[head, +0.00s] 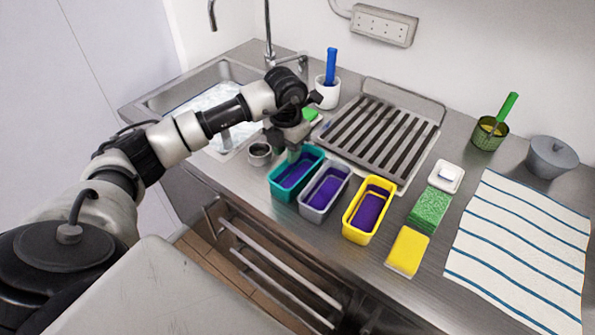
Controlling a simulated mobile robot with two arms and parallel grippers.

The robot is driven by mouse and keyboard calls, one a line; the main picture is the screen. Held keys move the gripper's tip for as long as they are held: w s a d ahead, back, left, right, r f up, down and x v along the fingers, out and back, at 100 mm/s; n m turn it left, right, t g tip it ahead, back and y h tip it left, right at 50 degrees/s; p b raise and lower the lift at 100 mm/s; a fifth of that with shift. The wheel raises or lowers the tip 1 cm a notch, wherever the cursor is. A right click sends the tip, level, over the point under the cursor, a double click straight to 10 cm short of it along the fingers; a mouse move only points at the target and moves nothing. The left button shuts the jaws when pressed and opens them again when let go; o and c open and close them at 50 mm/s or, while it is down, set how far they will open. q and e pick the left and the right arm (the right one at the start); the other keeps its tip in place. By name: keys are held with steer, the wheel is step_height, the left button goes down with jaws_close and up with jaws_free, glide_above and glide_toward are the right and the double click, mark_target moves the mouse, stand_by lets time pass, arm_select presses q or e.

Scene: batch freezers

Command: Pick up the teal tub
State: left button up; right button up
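The teal tub (278,193) stands on the steel counter, at the left end of a row of three tubs, with purple content inside. My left arm comes in from the left. My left gripper (294,155) points down at the far rim of the teal tub. Its fingers are small and partly hidden, so I cannot tell whether they are open, shut or touching the rim. My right gripper is not in view.
A grey tub (312,214) and a yellow tub (352,235) stand close to the right. A drying rack (385,135) lies behind. A small metal cup (259,153) is left, near the sink (180,100). A sponge (408,250) and striped towel (520,250) lie right.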

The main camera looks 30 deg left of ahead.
mark_target(288, 174)
arm_select(q)
steer(key=f, duration=0.1)
steer(key=f+p, duration=0.1)
steer(key=f, duration=0.1)
steer(key=f+p, duration=0.1)
steer(key=shift+w+a+f, duration=0.2)
steer(key=shift+w+f, duration=0.05)
steer(key=shift+f, duration=0.5)
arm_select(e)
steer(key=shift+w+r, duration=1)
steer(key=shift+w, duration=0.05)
arm_select(q)
jaws_close()
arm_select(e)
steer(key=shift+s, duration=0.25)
